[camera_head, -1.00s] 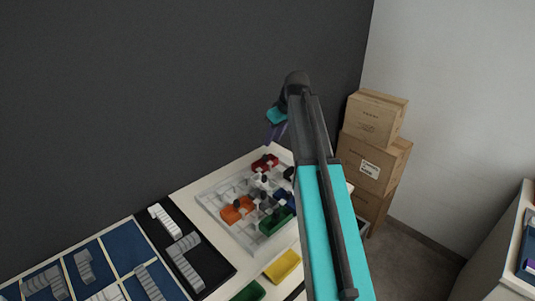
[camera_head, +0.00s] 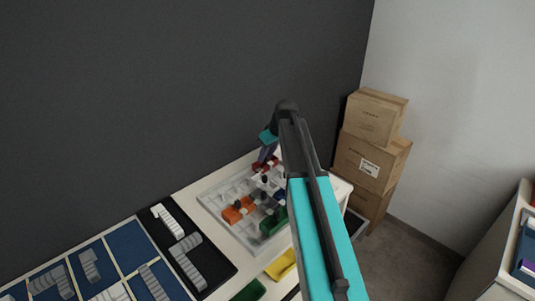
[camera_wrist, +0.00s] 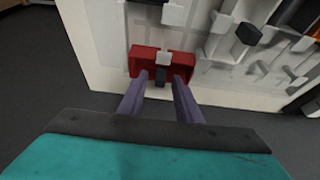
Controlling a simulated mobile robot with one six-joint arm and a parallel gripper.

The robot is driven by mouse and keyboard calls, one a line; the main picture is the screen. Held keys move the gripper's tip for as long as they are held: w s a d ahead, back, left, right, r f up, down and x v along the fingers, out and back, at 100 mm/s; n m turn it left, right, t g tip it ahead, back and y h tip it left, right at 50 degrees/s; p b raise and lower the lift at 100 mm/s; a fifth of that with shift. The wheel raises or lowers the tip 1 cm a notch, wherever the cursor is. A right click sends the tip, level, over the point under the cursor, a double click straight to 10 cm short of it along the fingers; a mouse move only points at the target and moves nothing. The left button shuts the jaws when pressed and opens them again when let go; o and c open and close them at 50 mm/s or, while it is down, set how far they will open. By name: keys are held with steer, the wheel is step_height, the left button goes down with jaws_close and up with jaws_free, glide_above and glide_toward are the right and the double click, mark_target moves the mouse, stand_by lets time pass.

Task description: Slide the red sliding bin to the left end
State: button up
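The red sliding bin (camera_head: 271,162) is at the far edge of the pale grid tray (camera_head: 221,213), partly hidden by my gripper (camera_head: 262,157). My gripper (camera_wrist: 161,84) is open there.
The tray also holds an orange bin (camera_head: 232,215), a green bin (camera_head: 273,222) and other pieces with dark knobs. A yellow bin (camera_head: 281,265) lies in front. A dark wall (camera_head: 120,90) stands behind the table. Cardboard boxes (camera_head: 372,155) are stacked at right.

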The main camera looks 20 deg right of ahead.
steer(key=shift+f, duration=0.15)
steer(key=shift+c, duration=0.4)
jaws_close()
steer(key=shift+w, duration=0.1)
